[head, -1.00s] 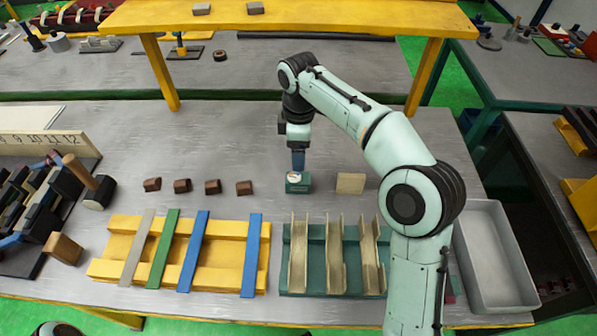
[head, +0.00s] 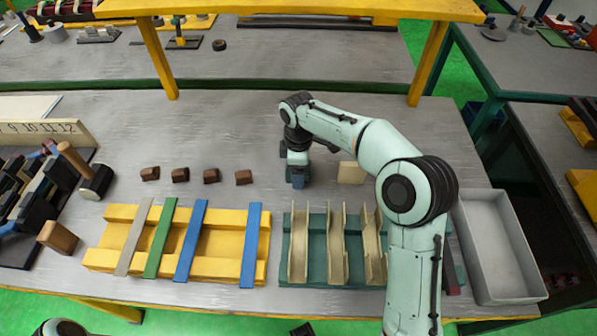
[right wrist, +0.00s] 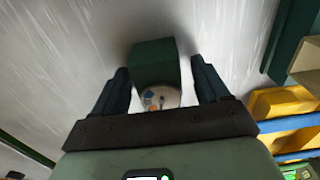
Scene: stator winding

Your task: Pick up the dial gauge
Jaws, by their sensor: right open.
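The dial gauge (right wrist: 158,98) shows in the right wrist view as a round pale face with coloured marks, at the near end of a dark green block (right wrist: 155,60). My right gripper (right wrist: 161,75) is open, with one dark finger on each side of the block and gauge. Whether the fingers touch it cannot be told. In the head view my right gripper (head: 298,178) points down close to the table and hides the gauge. My left gripper is not in view.
A tan block (head: 351,173) stands just right of the gripper. Several brown blocks (head: 211,176) lie in a row to its left. A yellow rack with coloured strips (head: 225,262) and a green rack with tan channels (head: 317,270) are in front. A grey tray (head: 490,200) is at right.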

